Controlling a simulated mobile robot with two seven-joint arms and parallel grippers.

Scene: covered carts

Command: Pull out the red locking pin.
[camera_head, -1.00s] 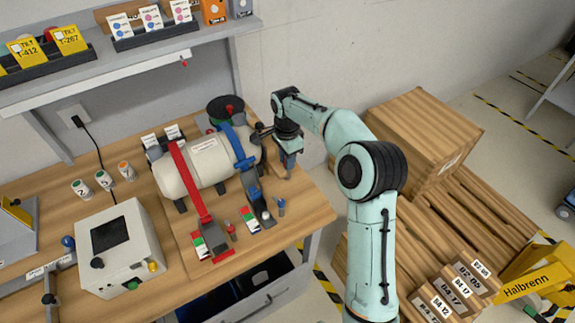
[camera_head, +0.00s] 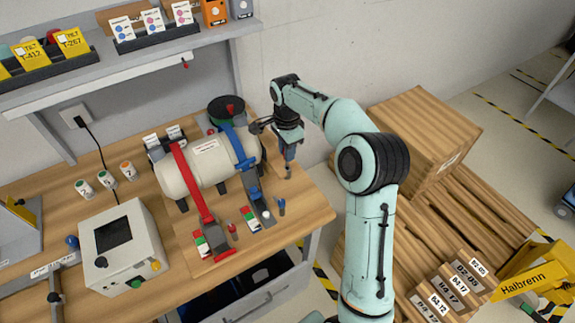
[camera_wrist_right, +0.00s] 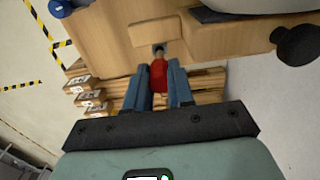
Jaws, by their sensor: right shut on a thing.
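The red locking pin (camera_wrist_right: 158,74) sits between the two blue fingers of my right gripper (camera_wrist_right: 160,88) in the right wrist view. The fingers are shut on its red body. Its narrow end points at a dark round fitting (camera_wrist_right: 158,49) on a wooden block (camera_wrist_right: 155,32); I cannot tell how far the pin reaches into it. In the head view my right gripper (camera_head: 289,172) is low at the right end of the workbench (camera_head: 310,207), just right of the strapped white cylinder (camera_head: 208,176). The pin is hidden there. My left gripper is out of view.
Red (camera_head: 193,188) and blue (camera_head: 240,150) straps cross the cylinder. A dark lever knob (camera_wrist_right: 297,44) is close on the right in the wrist view. A grey control box (camera_head: 120,245) stands at the left. Wooden crates (camera_head: 425,130) stand beyond the bench's right edge.

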